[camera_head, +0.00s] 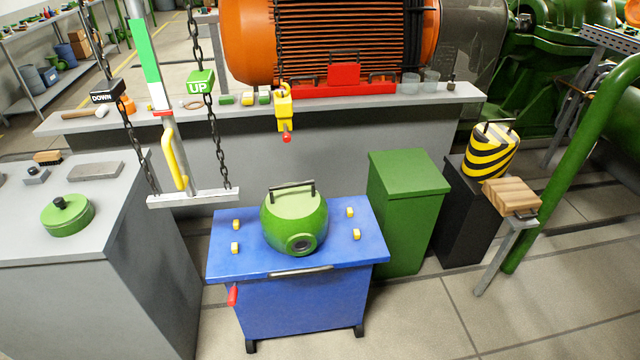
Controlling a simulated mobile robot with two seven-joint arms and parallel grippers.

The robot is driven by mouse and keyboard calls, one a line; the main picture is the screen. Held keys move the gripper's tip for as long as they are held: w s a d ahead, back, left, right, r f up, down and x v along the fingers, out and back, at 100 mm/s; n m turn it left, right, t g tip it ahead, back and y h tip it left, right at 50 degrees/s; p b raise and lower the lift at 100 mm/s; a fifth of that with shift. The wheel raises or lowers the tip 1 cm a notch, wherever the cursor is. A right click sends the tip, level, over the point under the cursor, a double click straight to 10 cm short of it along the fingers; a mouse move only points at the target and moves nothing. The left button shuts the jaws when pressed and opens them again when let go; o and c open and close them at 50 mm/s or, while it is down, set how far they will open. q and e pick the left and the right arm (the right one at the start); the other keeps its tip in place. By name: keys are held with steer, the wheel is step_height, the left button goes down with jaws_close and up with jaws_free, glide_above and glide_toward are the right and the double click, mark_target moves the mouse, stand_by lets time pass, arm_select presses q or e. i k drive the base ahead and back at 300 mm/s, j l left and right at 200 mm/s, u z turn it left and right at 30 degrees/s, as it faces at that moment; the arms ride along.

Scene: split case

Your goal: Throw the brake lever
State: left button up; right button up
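A blue cart (300,305) stands on dark feet in the middle of the floor. A short red handle (233,295) sticks out at the left of its front, below the top; it looks like the brake lever. The handle hangs roughly upright, tilted slightly. A round green casing (294,222) with a dark handle on top and a round port in front sits on the cart, among several small yellow blocks. Neither of my grippers is in view.
A grey cabinet (110,285) stands close at left, with a green lid (68,214) on it. Chains with DOWN (107,91) and UP (200,82) tags hang behind the cart. A yellow hook (284,108) hangs above. A green bin (408,210) stands right. Floor at front right is clear.

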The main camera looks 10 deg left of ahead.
mark_target(232, 298)
steer(key=u, duration=0.95)
